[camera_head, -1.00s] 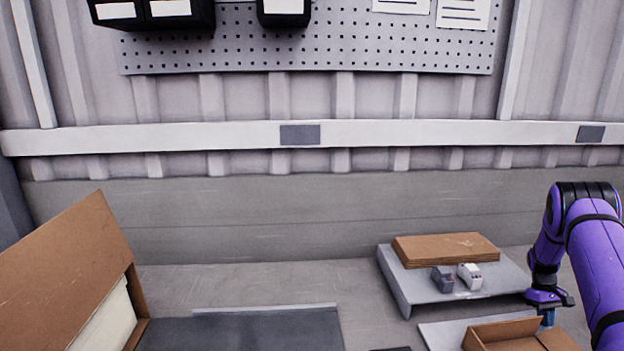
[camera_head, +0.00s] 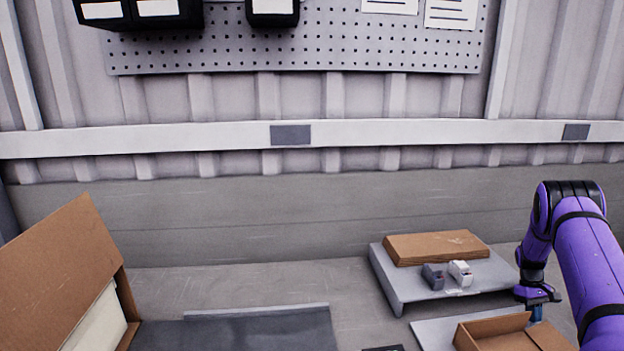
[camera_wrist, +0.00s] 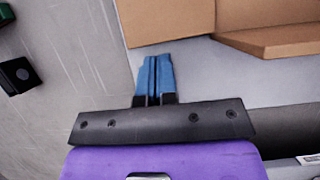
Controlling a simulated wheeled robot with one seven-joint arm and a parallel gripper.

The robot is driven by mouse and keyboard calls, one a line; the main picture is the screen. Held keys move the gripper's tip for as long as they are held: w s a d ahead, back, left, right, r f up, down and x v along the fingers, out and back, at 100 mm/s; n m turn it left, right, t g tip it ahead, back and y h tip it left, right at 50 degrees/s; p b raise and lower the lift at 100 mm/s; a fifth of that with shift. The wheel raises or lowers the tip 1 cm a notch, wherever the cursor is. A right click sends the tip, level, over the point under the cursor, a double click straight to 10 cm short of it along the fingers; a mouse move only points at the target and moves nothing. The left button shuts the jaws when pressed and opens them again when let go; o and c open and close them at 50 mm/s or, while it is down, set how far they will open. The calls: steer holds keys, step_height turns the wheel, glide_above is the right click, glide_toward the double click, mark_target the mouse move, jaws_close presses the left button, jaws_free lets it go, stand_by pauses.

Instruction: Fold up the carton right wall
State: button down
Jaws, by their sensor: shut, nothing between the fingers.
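A small brown open carton (camera_head: 494,331) sits on a grey board at the bottom right of the head view, cut off by the lower edge. A flap (camera_head: 549,337) at its right side slopes outward. My gripper (camera_head: 537,312) is above and behind this flap. In the wrist view my gripper (camera_wrist: 153,62) is shut, its blue fingertips together with nothing between them. Brown carton panels (camera_wrist: 165,20) lie just beyond the tips. A small gap appears between tips and cardboard, and I cannot tell whether they touch.
A low grey stand (camera_head: 393,284) holds flat brown cardboard (camera_head: 437,246) and two small dispensers, one dark (camera_head: 433,276) and one white (camera_head: 460,273). A larger open carton (camera_head: 60,265) stands at the left beside a dark mat (camera_head: 240,332). Dark objects (camera_wrist: 17,75) show at the wrist view's left.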

mark_target(540, 326)
steer(key=shift+s+d, duration=0.1)
steer(key=shift+s, duration=1.2)
stand_by(0.4)
steer(key=shift+a+r, duration=0.25)
steer(key=shift+r, duration=0.2)
steer(key=shift+a+r, duration=0.2)
steer(key=shift+r, duration=0.4)
steer(key=shift+a+r, duration=0.4)
steer(key=shift+r, duration=0.35)
steer(key=shift+a+r, duration=0.1)
steer(key=shift+r, duration=0.05)
steer(key=shift+s+a+r, duration=0.1)
steer(key=shift+a+r, duration=0.25)
steer(key=shift+r, duration=0.4)
steer(key=shift+a+r, duration=0.4)
steer(key=shift+r, duration=0.45)
